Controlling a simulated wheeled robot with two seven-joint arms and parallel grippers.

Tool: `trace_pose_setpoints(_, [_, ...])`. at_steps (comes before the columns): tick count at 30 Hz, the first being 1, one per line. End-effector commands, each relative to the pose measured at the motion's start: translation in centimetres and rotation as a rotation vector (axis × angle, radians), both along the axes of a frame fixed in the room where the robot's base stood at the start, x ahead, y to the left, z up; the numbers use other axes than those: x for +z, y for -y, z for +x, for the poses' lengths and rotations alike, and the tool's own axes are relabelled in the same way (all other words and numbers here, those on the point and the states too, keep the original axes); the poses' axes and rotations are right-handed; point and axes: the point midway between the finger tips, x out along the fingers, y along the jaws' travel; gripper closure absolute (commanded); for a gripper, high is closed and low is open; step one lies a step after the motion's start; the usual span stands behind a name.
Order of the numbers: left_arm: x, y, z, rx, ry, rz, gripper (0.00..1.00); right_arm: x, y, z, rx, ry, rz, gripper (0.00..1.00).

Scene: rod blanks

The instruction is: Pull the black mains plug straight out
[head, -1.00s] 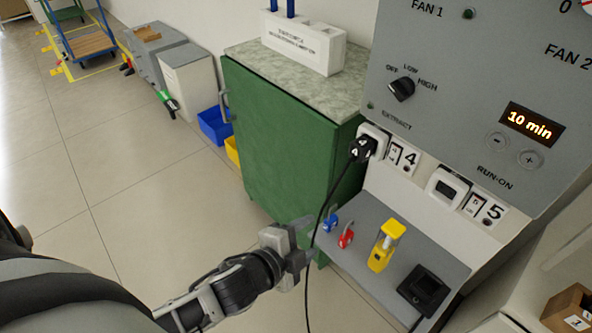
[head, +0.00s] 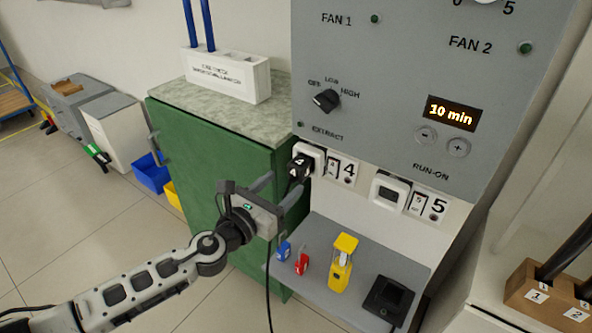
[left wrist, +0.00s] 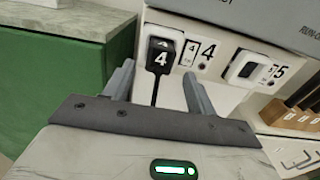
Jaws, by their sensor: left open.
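The black mains plug (head: 299,167), marked 4, sits in the white wall socket (head: 314,152) beside the number 4 label. Its black cable hangs down behind my left gripper. My left gripper (head: 282,183) is open, just in front of and below the plug, with its fingers pointing toward it. In the left wrist view the plug (left wrist: 161,56) shows beyond the gap between the fingertips (left wrist: 157,75), nearer the left finger, and looks apart from both. My right gripper is not in view.
A second socket (head: 388,190) with label 5 is to the right. Below, a grey shelf (head: 318,254) holds blue and red padlocks, a yellow device (head: 342,262) and a black box (head: 388,300). The green cabinet (head: 215,150) stands close on the left. The grey control panel (head: 400,70) is above.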

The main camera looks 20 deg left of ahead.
Motion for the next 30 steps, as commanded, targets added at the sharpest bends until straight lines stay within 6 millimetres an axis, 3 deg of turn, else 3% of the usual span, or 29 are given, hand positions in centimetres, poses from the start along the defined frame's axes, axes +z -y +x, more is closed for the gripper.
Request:
trace_pose_setpoints(15, [-0.1, 2.0, 5.3, 0.000, 0.000, -0.003, 0.44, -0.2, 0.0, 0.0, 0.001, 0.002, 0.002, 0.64])
trace_pose_setpoints(30, [0.0, 2.3, 6.2, 0.000, -0.001, -0.002, 0.44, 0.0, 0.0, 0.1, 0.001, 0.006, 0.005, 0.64])
